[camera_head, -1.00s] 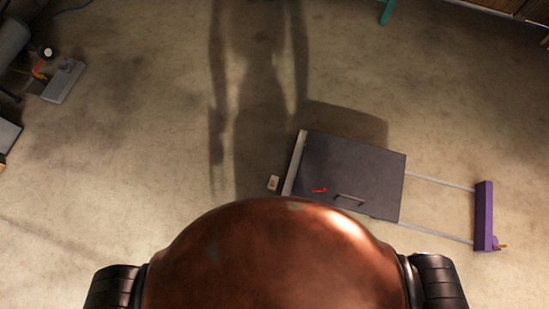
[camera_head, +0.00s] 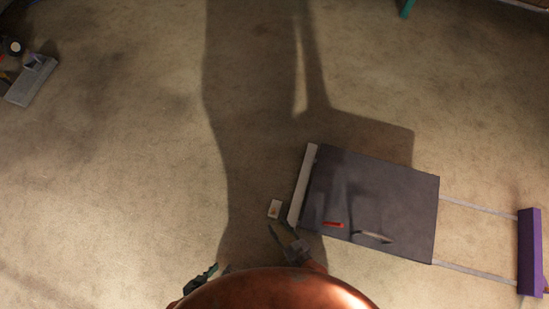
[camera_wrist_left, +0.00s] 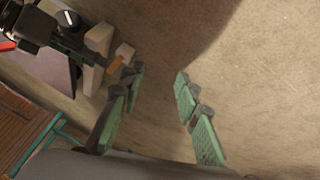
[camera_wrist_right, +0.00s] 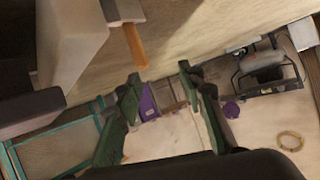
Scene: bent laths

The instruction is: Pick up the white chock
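The white chock (camera_head: 274,208) is a small pale block with an orange-brown part, on the floor just left of the pale bar along the dark panel. It also appears in the left wrist view (camera_wrist_left: 124,52), and seems to be the block with an orange tab at the top of the right wrist view (camera_wrist_right: 123,10). My right gripper (camera_head: 283,233) is open and empty, just below the chock in the head view and apart from it. My left gripper (camera_head: 205,279) is open and empty, farther down and left; its fingers also show in the left wrist view (camera_wrist_left: 160,76).
The dark panel (camera_head: 385,190) with its pale bar (camera_head: 302,186) lies right of the chock, bearing a red piece (camera_head: 333,225) and a handle (camera_head: 374,237). Pale rails lead to a purple bar (camera_head: 530,250). Floor left of the chock is clear.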

